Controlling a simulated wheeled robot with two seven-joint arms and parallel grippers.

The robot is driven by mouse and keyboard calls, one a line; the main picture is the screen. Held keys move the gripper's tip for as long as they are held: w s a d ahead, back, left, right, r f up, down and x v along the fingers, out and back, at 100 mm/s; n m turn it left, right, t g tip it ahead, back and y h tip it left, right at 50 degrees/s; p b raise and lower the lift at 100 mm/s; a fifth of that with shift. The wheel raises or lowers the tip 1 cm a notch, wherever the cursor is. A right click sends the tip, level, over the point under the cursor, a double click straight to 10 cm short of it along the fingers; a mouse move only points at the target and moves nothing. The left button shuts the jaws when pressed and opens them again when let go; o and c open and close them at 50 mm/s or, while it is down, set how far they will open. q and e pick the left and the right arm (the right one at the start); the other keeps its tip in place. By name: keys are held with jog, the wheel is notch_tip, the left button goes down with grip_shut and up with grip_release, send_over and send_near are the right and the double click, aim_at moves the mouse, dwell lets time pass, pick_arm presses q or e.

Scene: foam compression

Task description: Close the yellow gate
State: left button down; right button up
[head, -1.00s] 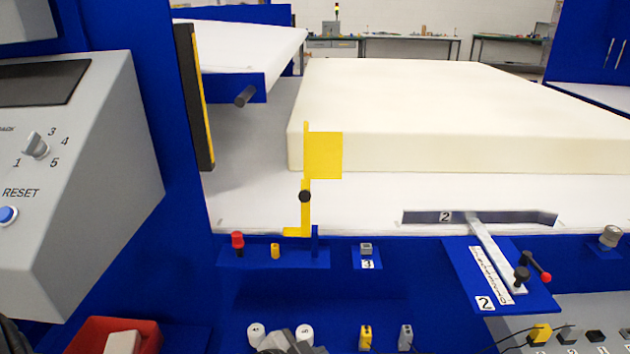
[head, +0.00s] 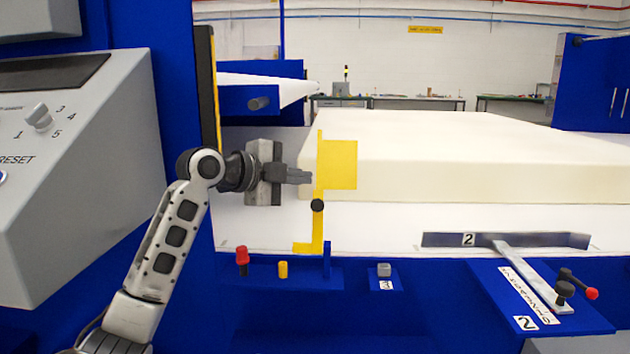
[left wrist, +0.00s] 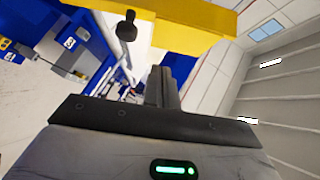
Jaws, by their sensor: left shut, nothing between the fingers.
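The yellow gate (head: 338,165) stands upright at the front edge of the white table, with a flat panel at its top right and a black knob (head: 318,205) on its post. My left gripper (head: 308,177) is shut and empty, its fingertips just left of the gate's upper post. I cannot tell whether they touch. In the left wrist view the shut fingers (left wrist: 160,85) point toward the yellow gate (left wrist: 190,28), which crosses the top with its black knob (left wrist: 127,27). My right gripper is not in view.
A large cream foam block (head: 470,150) lies on the white table (head: 390,222) behind the gate. A red knob (head: 242,255) and a yellow peg (head: 283,269) stand on the blue front ledge. A metal guide marked 2 (head: 505,240) is at right. A grey control box (head: 75,170) is at left.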

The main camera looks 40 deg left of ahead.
aim_at(329, 181)
pick_arm(q)
jog(key=w, duration=0.2)
jog(key=w+f, duration=0.2)
jog(key=w, duration=0.1)
jog(key=shift+w+a, duration=0.1)
jog(key=shift+w, duration=0.25)
jog(key=shift+w+a+f, duration=0.3)
jog(key=shift+w+a, duration=0.05)
jog(key=shift+w, duration=0.2)
